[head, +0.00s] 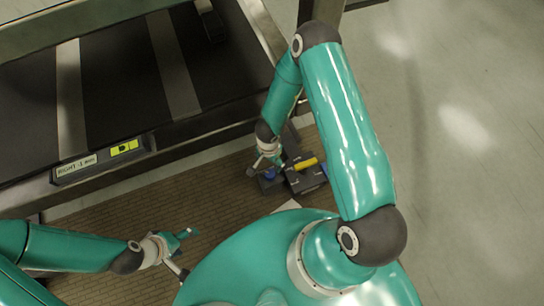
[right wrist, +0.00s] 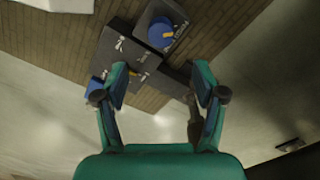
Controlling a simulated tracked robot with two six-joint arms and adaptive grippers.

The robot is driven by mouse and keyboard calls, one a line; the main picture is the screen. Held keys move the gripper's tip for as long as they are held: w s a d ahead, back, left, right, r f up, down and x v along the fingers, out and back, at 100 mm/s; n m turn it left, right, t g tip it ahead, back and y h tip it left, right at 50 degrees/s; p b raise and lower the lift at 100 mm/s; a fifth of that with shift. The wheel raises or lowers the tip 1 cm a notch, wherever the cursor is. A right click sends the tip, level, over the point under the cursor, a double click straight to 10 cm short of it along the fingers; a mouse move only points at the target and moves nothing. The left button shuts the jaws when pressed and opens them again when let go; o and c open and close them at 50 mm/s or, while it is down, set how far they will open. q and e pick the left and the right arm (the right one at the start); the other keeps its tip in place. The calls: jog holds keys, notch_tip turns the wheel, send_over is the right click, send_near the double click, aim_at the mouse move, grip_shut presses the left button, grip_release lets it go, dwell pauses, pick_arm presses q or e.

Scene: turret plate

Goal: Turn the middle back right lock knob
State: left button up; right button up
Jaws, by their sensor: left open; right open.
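A dark grey assembly (head: 291,182) lies on the brown mat in the head view, with a blue knob (head: 269,174) on its left and a yellow part (head: 305,164) on top. In the right wrist view the dark plate (right wrist: 127,48) has a blue round knob (right wrist: 161,33) at its upper right and a blue part (right wrist: 95,86) at lower left. I cannot tell which is the middle back right knob. My right gripper (right wrist: 160,88) is open, empty and above the assembly. My left gripper (head: 187,253) is open and empty, over the mat to the left.
The brown mat (head: 140,205) is clear between the grippers. Pale floor (head: 460,150) is open on the right.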

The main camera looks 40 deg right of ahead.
notch_tip(320, 180, down, 12)
jog(key=b, duration=0.4)
jog(key=shift+s, duration=0.1)
jog(key=c, duration=1.1)
jog(key=shift+d, duration=0.6)
jog(key=shift+s+a, duration=0.1)
jog(key=shift+a, duration=0.4)
jog(key=shift+c, duration=0.2)
jog(key=shift+s+a+m, duration=0.1)
jog(key=shift+a+m, duration=0.1)
jog(key=shift+m, duration=0.2)
jog(key=m, duration=0.5)
jog(key=shift+a, duration=0.1)
jog(key=m+p, duration=0.1)
jog(key=m, duration=0.5)
jog(key=m+p, duration=0.1)
jog(key=m, duration=0.5)
